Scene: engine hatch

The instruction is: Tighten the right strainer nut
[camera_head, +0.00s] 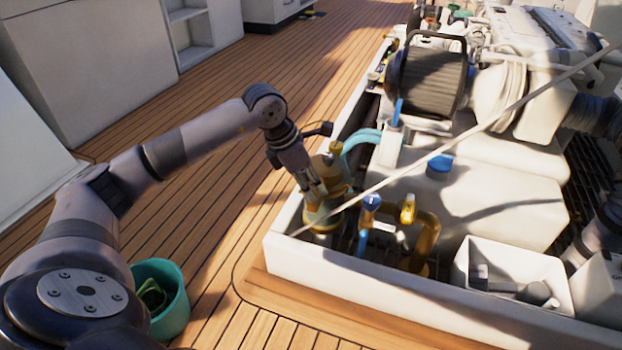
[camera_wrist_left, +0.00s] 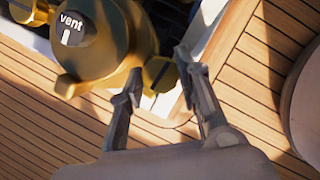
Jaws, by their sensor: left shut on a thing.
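The brass strainer (camera_head: 325,218) stands in the front left corner of the white hatch, and my left gripper (camera_head: 313,190) reaches down onto it. In the left wrist view its brass body (camera_wrist_left: 98,45) fills the upper left, with a dark round label reading "vent". My left gripper (camera_wrist_left: 157,78) has one finger on each side of a small brass nut (camera_wrist_left: 161,74) with a dark slot, and is shut on it. In the head view the gripper and strainer hide this nut. My right gripper does not show.
A white bin (camera_head: 480,250) holds grey parts. A teal bucket (camera_head: 175,300) stands on the deck. A thin pale line crosses above the hatch.

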